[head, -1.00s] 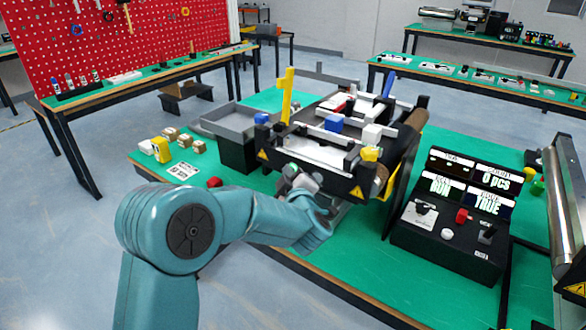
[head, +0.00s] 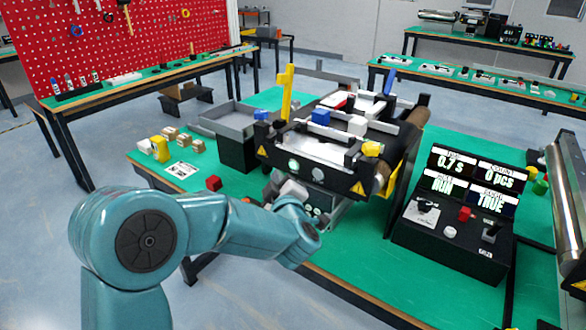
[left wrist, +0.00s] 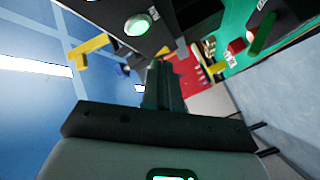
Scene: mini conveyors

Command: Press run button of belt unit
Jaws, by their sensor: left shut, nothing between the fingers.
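The belt unit (head: 330,180) stands on the green table in the head view, with blocks on its belt. A round, pale green lit button (head: 293,165) sits on its black front face; a lit green button also shows large at the top of the left wrist view (left wrist: 138,24). My left gripper (head: 276,183) is just below and left of that button in the head view, apart from it. Its dark fingers (left wrist: 161,72) are together and empty in the left wrist view. My right gripper is not in view.
A control console (head: 450,235) at right has displays reading 0.7 s, 0 pcs, RUN and TRUE. The green tabletop in front is clear.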

